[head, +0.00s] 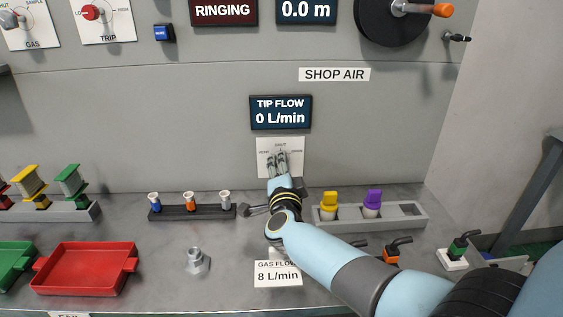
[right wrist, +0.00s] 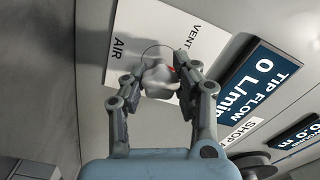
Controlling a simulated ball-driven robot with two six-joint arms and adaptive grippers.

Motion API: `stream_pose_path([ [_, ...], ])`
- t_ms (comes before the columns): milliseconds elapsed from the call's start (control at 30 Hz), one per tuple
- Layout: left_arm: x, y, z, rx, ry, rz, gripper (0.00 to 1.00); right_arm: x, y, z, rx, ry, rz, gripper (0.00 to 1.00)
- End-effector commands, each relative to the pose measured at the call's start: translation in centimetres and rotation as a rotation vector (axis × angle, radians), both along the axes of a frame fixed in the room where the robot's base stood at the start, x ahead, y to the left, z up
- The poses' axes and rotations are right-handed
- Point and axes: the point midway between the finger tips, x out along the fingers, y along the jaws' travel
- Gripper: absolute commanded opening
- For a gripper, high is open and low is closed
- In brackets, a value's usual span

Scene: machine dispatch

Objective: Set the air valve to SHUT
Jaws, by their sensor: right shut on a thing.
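The air valve is a white plate (head: 264,146) on the back wall, under the TIP FLOW display. Small labels run along its top edge, with SHUT in the middle. In the right wrist view the plate (right wrist: 150,28) shows the words AIR and VENT. Its pale grey knob (right wrist: 158,76) has a red mark on one side. My right gripper (head: 280,158) reaches the plate, and its fingers (right wrist: 155,82) are shut on the knob from both sides. The fingers hide the knob in the head view, and I cannot tell which label the red mark points at. My left gripper is out of view.
The TIP FLOW display (head: 281,112) reads 0 L/min. A rack (head: 415,212) with yellow and purple capped items stands right of my forearm. A dark rack (head: 192,212) stands left of it. A red tray (head: 87,270) and a metal fitting (head: 197,261) are on the bench.

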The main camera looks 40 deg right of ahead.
Motion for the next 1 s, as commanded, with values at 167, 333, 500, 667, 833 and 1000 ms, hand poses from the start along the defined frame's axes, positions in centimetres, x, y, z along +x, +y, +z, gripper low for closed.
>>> stream_pose_path([
  [167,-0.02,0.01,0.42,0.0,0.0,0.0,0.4,0.0,0.06,0.01,-0.04,0.026,0.001,0.0],
  [333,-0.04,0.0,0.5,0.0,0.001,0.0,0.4,-0.02,0.05,-0.07,-0.056,0.036,0.001,0.0],
  [500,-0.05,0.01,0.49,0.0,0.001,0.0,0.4,-0.03,0.05,-0.1,-0.057,0.037,0.001,0.0],
  [667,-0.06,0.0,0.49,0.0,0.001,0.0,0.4,-0.03,0.05,-0.11,-0.056,0.036,0.001,0.0],
  [833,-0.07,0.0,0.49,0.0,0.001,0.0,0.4,-0.02,0.04,-0.09,-0.056,0.036,0.001,0.46],
  [1000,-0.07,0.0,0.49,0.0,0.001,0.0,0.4,-0.02,0.03,-0.05,-0.057,0.035,0.001,0.55],
])
